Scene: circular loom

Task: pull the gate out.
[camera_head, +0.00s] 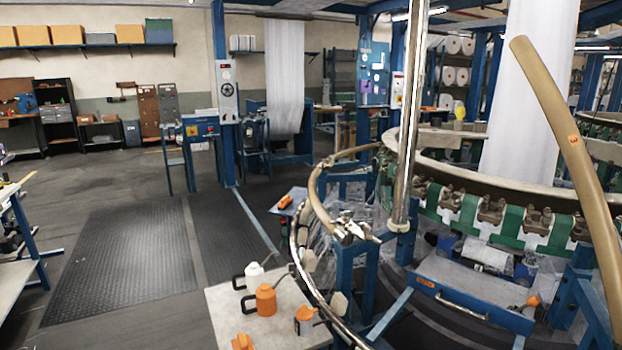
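The circular loom (530,215) fills the right side, with green and metal parts around its ring and white fabric rising from its middle. A low blue panel (472,298) with a grey top and a bar handle (461,306) on its front sits at the loom's base between blue posts. It looks like the gate, but I cannot tell for sure. Neither of my grippers is in view.
A small table (225,318) at bottom centre holds white and orange oil cans (266,300). A curved tan and metal rail (318,205) and an upright metal pole (408,130) stand left of the loom. The floor with dark mats (130,250) is clear at the left.

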